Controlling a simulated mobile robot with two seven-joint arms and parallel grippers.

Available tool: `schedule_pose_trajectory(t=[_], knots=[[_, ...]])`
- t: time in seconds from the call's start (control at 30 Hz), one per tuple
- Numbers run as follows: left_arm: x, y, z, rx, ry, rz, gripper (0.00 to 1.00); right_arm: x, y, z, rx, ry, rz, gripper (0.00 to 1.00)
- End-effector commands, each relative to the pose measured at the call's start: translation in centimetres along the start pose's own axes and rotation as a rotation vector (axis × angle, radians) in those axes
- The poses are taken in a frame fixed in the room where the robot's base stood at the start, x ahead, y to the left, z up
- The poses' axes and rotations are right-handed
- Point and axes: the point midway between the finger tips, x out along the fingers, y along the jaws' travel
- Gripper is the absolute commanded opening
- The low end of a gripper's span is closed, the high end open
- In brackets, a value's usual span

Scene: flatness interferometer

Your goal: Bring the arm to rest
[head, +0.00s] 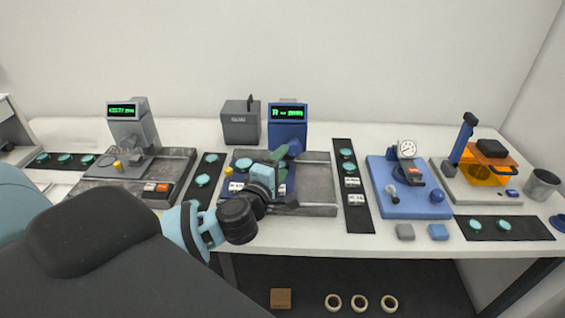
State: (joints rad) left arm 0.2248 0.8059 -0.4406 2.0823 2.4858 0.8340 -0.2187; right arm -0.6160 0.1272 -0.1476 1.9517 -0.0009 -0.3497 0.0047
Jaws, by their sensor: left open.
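My left arm comes in from the lower left, with light blue and black links. My left gripper (277,198) is over the middle station, whose grey base plate (318,172) sits on the table and carries a blue unit (287,130) with a green display. The gripper is open. The wrist hides part of the plate, and I cannot see anything held between the fingers. My right gripper is not in view.
A white table (300,240) carries a grey display station (137,130) at left, a blue dial gauge base (412,200) and an orange-shielded device (487,170) at right. Black mats (355,205) with teal discs lie between. A grey box (240,121) stands behind. Rings (360,302) lie below.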

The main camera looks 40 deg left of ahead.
Motion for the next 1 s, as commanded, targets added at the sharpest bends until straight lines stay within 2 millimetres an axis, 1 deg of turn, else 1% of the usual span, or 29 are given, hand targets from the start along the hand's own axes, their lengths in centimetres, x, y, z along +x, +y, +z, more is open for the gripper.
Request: schedule_pose_trajectory(t=[0.4, 0.57, 0.77, 0.87, 1.0], knots=[[0.0, -0.1, 0.1, 0.003, -0.002, 0.003, 0.59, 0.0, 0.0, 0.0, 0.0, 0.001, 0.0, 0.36], [-0.8, -0.5, 1.0, 0.046, -0.03, 0.054, 0.59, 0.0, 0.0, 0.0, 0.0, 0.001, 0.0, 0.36], [-3.5, -1.8, 3.6, 0.203, -0.11, 0.181, 0.59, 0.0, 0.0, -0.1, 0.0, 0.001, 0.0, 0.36], [-5.2, -3.0, 5.2, 0.304, -0.157, 0.229, 0.59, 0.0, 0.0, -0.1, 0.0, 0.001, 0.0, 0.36], [-7.8, -5.2, 7.3, 0.46, -0.229, 0.268, 0.59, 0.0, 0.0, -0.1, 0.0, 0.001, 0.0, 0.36]])
